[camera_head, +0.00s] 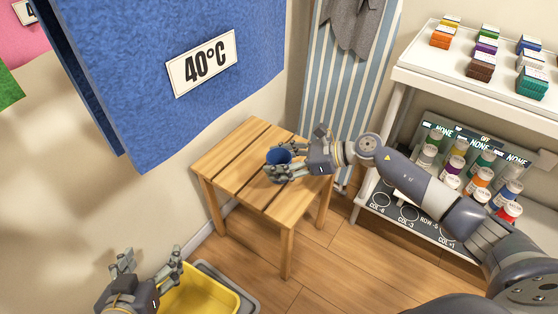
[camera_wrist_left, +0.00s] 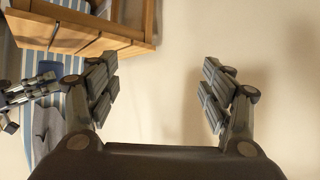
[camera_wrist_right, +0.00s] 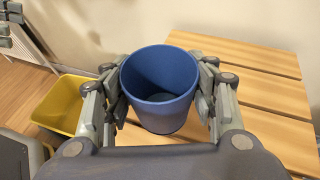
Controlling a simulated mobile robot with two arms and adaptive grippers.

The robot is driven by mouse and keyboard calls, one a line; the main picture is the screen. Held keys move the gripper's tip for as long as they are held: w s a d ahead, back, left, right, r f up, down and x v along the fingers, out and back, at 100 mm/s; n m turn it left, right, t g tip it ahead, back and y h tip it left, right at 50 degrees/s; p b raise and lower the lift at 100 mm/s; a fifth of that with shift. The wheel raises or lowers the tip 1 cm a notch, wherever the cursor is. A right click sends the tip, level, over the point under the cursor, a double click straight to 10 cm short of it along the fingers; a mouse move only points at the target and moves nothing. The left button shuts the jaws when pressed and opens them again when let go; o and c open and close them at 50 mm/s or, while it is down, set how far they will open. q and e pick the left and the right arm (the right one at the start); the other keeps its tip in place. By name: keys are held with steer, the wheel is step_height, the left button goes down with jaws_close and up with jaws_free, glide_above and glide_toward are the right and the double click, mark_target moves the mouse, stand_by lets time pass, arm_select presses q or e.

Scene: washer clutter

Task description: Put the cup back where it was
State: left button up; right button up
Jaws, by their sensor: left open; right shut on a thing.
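The blue cup (camera_head: 279,157) is held upright by my right gripper (camera_head: 284,166) at the small wooden table (camera_head: 245,190). In the right wrist view, the cup (camera_wrist_right: 160,85) sits between both fingers (camera_wrist_right: 160,100), its open mouth up and empty. I cannot tell whether its base touches the tabletop (camera_wrist_right: 265,100). My left gripper (camera_head: 145,265) is open and empty, low at the left near the wall. In the left wrist view its fingers (camera_wrist_left: 165,95) are wide apart with only wall between them.
A yellow bin (camera_head: 205,293) stands on the floor before the table. A blue towel (camera_head: 160,60) marked 40°C hangs at the left. A striped ironing board (camera_head: 345,90) leans behind the table. A white shelf (camera_head: 440,80) with coloured blocks and bottles stands right. The tabletop's left part is clear.

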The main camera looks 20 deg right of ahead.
step_height(320, 180, down, 3)
steer(key=shift+r+b, duration=0.15)
steer(key=shift+b, duration=0.7)
step_height(320, 180, down, 3)
steer(key=shift+r+b, duration=0.2)
steer(key=shift+b, duration=0.7)
arm_select(q)
steer(key=w+d+r+t+h, duration=0.1)
steer(key=r+t, duration=0.4)
steer(key=r, duration=0.3)
steer(key=w+d+r+t+h, duration=0.1)
steer(key=d+r+t+h, duration=0.1)
steer(key=r+t, duration=0.3)
steer(key=shift+w+r+h, duration=0.3)
steer(key=shift+w+r, duration=0.1)
steer(key=shift+r, duration=1.9)
arm_select(e)
steer(key=shift+f, duration=0.2)
arm_select(q)
steer(key=shift+s+d+r, duration=0.1)
steer(key=shift+s+r+m+t, duration=0.1)
steer(key=shift+r+m+t, duration=0.2)
steer(key=shift+t, duration=0.1)
arm_select(e)
steer(key=shift+f, duration=0.1)
arm_select(q)
steer(key=shift+s+r+b, duration=0.1)
steer(key=shift+r+b, duration=0.05)
steer(key=shift+b, duration=0.15)
